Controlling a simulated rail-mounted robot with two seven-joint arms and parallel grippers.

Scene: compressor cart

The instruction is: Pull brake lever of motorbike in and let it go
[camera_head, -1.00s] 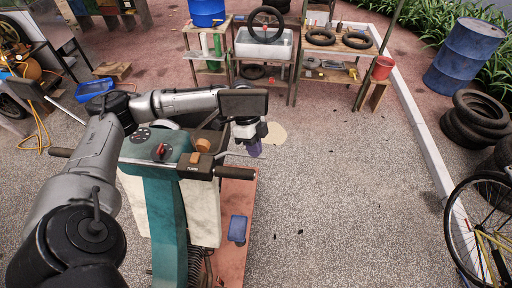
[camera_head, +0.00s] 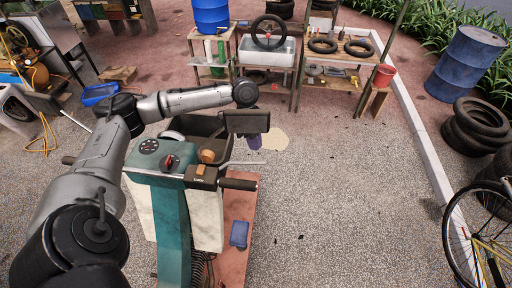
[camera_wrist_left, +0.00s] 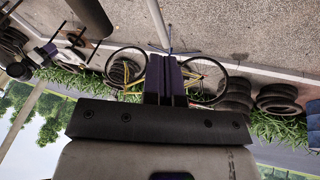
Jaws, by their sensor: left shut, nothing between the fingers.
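The motorbike (camera_head: 172,205) is a teal and cream scooter standing upright, with its handlebar across the lower middle of the head view. Its dark right-hand grip (camera_head: 239,184) points right. The thin grey brake lever (camera_head: 238,163) runs in front of this grip, with a clear gap to it. My left gripper (camera_head: 254,146) is shut and empty, its purple fingers just beyond the lever's outer part. I cannot tell whether they touch it. In the left wrist view the shut fingers (camera_wrist_left: 165,80) point up the picture towards a thin grey rod, probably the lever (camera_wrist_left: 157,22). My right gripper is out of view.
A reddish cart bed (camera_head: 240,210) with a blue box (camera_head: 239,235) lies beside the scooter. Workbenches with tyres (camera_head: 330,75) stand at the back. A blue barrel (camera_head: 466,62), stacked tyres (camera_head: 478,122) and a bicycle (camera_head: 480,235) are on the right. The gravel between is clear.

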